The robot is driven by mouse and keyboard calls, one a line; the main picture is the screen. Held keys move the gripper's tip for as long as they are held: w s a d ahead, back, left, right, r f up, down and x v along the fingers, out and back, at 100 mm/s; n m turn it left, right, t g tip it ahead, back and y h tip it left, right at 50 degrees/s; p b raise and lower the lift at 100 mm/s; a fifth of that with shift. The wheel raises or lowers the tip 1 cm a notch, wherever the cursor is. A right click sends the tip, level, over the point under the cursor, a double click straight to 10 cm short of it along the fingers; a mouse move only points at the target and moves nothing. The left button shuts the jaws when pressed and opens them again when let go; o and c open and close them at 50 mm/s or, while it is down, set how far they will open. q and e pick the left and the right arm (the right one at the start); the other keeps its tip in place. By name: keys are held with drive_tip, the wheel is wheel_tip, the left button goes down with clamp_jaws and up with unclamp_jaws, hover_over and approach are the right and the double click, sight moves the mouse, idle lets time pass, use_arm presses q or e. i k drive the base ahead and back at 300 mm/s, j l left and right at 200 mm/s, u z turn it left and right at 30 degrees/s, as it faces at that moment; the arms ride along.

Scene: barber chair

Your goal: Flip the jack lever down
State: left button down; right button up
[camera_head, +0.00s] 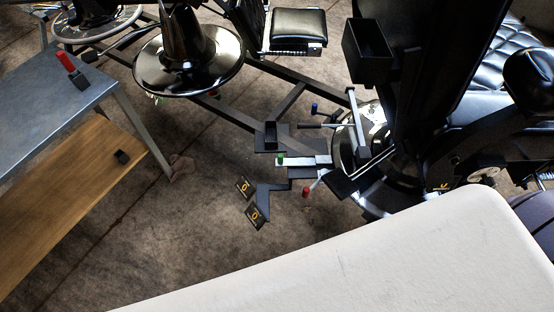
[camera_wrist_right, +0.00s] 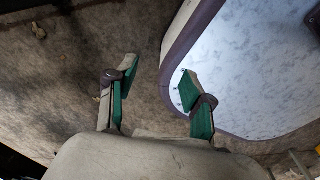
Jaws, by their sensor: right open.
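In the head view the black barber chair (camera_head: 420,90) stands at the right. Several small levers sit by its base: one with a red knob (camera_head: 306,192), one with a blue knob (camera_head: 314,107), and a dark bar-like lever (camera_head: 312,126). I cannot tell which is the jack lever. A green-tipped part (camera_head: 280,160) lies just left of them. My right gripper (camera_wrist_right: 158,74) is open and empty in the right wrist view, above the floor, with green inner finger pads. None of the levers shows in that view. My left gripper is not in view.
A metal table (camera_head: 55,95) with a red-topped item (camera_head: 66,63) and a wooden lower shelf (camera_head: 60,205) stands at left. A shiny round stool-like base (camera_head: 188,75) is at upper left. Two yellow-marked pedals (camera_head: 254,215) lie before the chair. Brown floor (camera_head: 170,240) is open between.

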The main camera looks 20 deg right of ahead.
sight(306, 192)
drive_tip(key=z, duration=0.95)
